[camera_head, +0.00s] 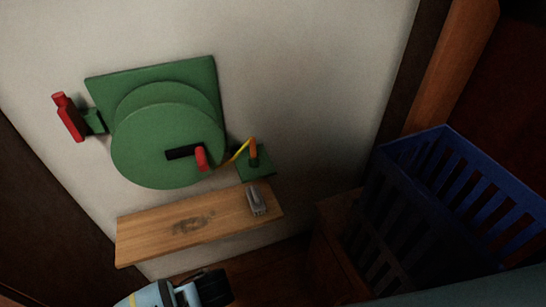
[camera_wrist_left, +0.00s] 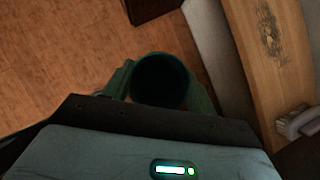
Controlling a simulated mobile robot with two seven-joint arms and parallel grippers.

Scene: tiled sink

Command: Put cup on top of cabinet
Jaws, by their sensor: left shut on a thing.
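My left gripper (camera_head: 193,292) is at the bottom edge of the head view, in front of and below the wooden board. It is shut on a dark cup (camera_head: 214,288). In the left wrist view the cup (camera_wrist_left: 160,80) shows as a dark round opening between the two green-grey fingers, above the wooden floor. A brown wooden cabinet-like piece (camera_head: 328,250) stands right of the board, partly hidden by the blue basket; I cannot tell whether it is the cabinet. My right gripper is not in view.
The wooden board (camera_head: 150,237) sticks out from the wall, with a small grey object (camera_head: 256,200) at its right end. Above it hangs a green wheel-like fixture (camera_head: 150,150) with red handles. A tall blue slatted basket (camera_head: 440,150) is at the right. The board's left part is clear.

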